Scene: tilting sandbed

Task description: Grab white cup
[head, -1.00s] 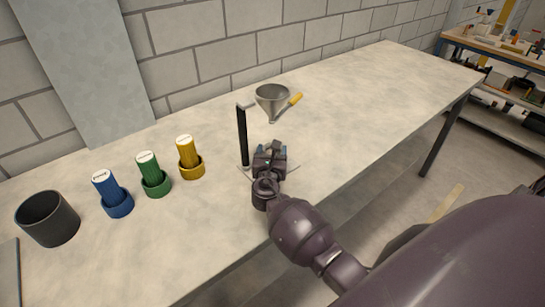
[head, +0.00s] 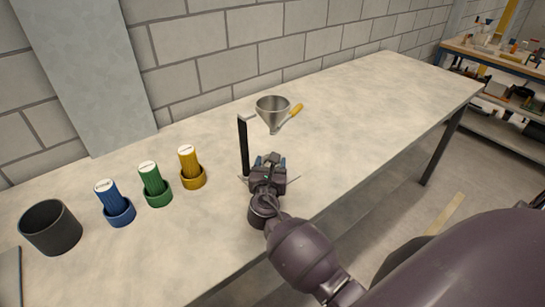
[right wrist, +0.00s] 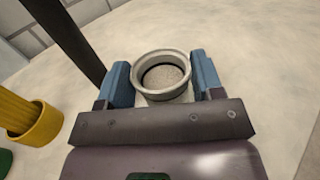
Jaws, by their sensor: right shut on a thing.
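The white cup (right wrist: 158,58) shows in the right wrist view as an off-white round cup with a thick rim, seen from above. Its inside looks grainy and grey. My right gripper (right wrist: 161,72) has one blue finger on each side of the cup and is shut on it. In the head view my right gripper (head: 268,165) is low over the table beside the dark post, and its body hides the cup. My left gripper is in neither view.
A dark post (head: 244,148) stands just left of my right gripper, with a metal funnel (head: 272,112) behind it. Blue (head: 112,200), green (head: 153,182) and yellow (head: 190,165) cylinders and a dark pot (head: 50,228) stand left. The table's right side is clear.

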